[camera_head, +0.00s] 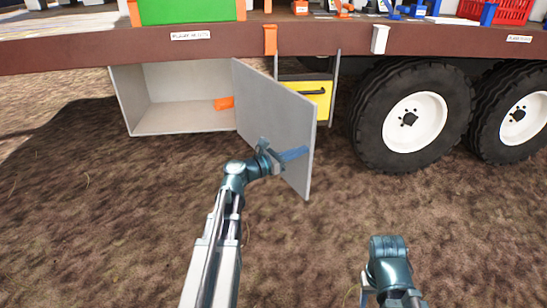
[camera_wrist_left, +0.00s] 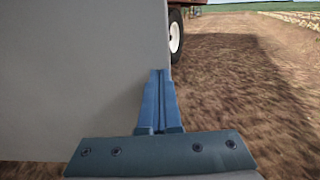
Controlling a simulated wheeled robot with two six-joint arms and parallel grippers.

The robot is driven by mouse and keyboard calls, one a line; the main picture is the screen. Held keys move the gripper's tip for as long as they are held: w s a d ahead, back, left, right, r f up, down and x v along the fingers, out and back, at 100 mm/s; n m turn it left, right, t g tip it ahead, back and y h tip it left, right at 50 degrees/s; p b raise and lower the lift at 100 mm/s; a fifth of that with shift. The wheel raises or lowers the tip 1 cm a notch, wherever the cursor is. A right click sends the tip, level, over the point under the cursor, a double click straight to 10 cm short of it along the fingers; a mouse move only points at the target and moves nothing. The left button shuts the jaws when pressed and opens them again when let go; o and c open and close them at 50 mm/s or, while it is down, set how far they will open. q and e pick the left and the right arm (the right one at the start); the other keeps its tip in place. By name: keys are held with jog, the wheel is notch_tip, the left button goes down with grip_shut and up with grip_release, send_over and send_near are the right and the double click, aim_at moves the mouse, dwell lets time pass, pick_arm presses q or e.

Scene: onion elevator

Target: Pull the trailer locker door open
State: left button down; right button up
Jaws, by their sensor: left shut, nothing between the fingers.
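The grey locker door (camera_head: 277,118) hangs under the trailer bed and stands swung open, its free edge toward me. The locker (camera_head: 165,100) behind it is open to view, with a small orange thing (camera_head: 224,103) on its floor. My left gripper (camera_head: 294,153) is shut and empty at the door's lower part; I cannot tell whether it touches. In the left wrist view the door (camera_wrist_left: 75,70) fills the left side, and the shut fingers (camera_wrist_left: 159,100) lie along its edge. My right arm shows at the lower right of the head view; its fingers are not clearly seen.
A yellow drawer (camera_head: 312,98) sits behind the door's right side. Large trailer wheels (camera_head: 413,115) stand to the right. The brown trailer bed (camera_head: 340,40) runs overhead with crates on it. The soil ground (camera_head: 100,220) in front is clear.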

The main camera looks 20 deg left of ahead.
pick_arm(q)
jog(key=a+x, duration=0.1)
jog(key=x, duration=1.3)
jog(key=shift+w+d, duration=0.25)
jog(key=shift+w, duration=0.4)
jog(key=shift+s, duration=0.1)
